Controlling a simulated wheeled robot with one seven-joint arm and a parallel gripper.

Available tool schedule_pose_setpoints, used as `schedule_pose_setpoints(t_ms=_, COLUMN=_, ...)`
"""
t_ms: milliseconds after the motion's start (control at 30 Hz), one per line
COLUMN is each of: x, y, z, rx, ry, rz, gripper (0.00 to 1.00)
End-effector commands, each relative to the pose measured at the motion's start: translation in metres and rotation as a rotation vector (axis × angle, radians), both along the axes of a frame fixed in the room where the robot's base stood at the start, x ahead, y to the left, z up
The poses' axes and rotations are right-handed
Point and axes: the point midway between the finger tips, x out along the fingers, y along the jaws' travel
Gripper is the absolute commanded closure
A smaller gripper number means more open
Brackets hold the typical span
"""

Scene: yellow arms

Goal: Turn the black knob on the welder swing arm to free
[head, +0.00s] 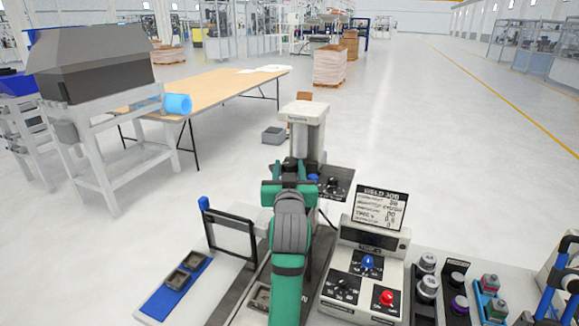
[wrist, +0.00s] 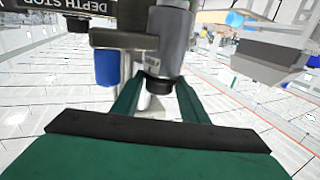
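The welder column (head: 306,130) stands just beyond my green arm in the head view. My gripper (head: 292,172) points away from me at its lower part and hides much of it. In the wrist view, a black knob (wrist: 158,86) sits at the end of a grey cylinder (wrist: 165,45). My gripper's two green fingers (wrist: 159,84) are spread apart on either side of the knob, with small gaps visible. I cannot tell whether either finger touches it. The knob's pointer and setting cannot be read. My gripper is open.
A blue cylinder (wrist: 108,67) and a dark "DEPTH STOP" label (wrist: 75,22) are close by the fingers. A control box (head: 362,275) with blue, black and red knobs stands right of my arm. A blue-based fixture (head: 178,285) lies left.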

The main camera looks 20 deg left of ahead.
Motion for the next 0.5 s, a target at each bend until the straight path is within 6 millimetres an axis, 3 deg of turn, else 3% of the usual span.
schedule_pose_setpoints(t_ms=133, x=0.0105, y=0.0035, z=-0.0002, rx=0.000, ry=0.000, rz=0.000, gripper=0.60)
schedule_pose_setpoints(t_ms=467, x=0.0137, y=0.0036, z=0.0000, rx=0.000, ry=0.000, rz=-0.002, gripper=0.60)
schedule_pose_setpoints(t_ms=500, x=0.0138, y=0.0026, z=0.0000, rx=0.000, ry=0.000, rz=-0.003, gripper=0.67)
